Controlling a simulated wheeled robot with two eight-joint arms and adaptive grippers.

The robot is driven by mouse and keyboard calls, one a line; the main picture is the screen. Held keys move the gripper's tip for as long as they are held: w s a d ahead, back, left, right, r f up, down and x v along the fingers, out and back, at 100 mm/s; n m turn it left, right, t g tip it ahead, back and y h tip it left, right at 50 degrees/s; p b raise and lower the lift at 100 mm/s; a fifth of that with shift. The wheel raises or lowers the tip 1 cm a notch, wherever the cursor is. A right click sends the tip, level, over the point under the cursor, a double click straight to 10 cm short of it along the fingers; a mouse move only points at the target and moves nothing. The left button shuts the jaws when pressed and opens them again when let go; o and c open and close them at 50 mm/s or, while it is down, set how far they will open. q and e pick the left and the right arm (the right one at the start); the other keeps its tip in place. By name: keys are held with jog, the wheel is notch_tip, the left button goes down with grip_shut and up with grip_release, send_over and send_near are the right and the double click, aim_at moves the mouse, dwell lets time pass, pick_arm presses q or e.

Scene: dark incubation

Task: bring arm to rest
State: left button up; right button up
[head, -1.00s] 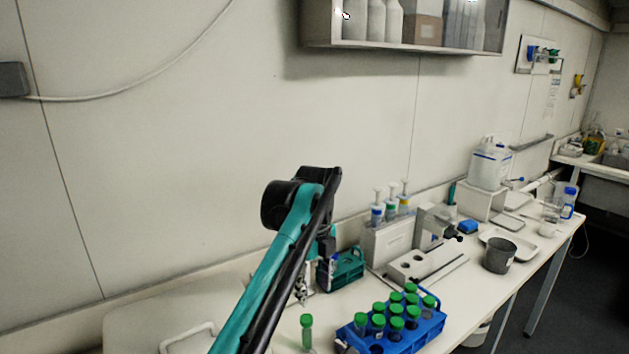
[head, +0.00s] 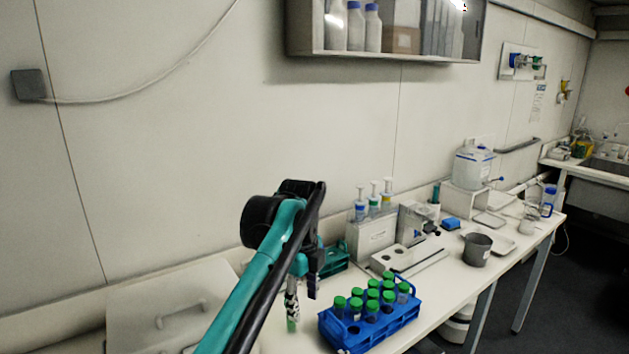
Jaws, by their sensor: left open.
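My left arm (head: 262,275) comes in from the bottom and reaches over the bench. My left gripper (head: 291,312) hangs below its dark wrist, pointing down, with its fingers partly hidden by the arm. It is open. A green-capped tube stands behind or at the fingertips; only a bit of green (head: 291,326) shows there, and I cannot tell whether they touch. A blue rack (head: 372,335) with several green-capped tubes stands just right of the gripper. My right gripper is out of the picture.
A teal rack (head: 334,262) stands behind the arm. A white box with pumps (head: 372,240), a grey stand (head: 415,222) and a dark grey beaker (head: 477,248) stand along the bench to the right. A white lidded box (head: 170,305) is at the left. A wall cabinet (head: 385,55) hangs above.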

pick_arm(q)
jog(key=s+a+f+n+t, duration=0.3)
jog(key=s+a+f+n, duration=0.4)
jog(key=s+n, duration=0.3)
jog(key=s+a+f+n+t, duration=0.3)
jog(key=s+a+f+n, duration=0.5)
jog(key=s+n, duration=0.3)
jog(key=f+n, duration=0.1)
jog(key=n, duration=0.2)
jog(key=shift+s+a, duration=0.15)
jog(key=shift+s, duration=0.1)
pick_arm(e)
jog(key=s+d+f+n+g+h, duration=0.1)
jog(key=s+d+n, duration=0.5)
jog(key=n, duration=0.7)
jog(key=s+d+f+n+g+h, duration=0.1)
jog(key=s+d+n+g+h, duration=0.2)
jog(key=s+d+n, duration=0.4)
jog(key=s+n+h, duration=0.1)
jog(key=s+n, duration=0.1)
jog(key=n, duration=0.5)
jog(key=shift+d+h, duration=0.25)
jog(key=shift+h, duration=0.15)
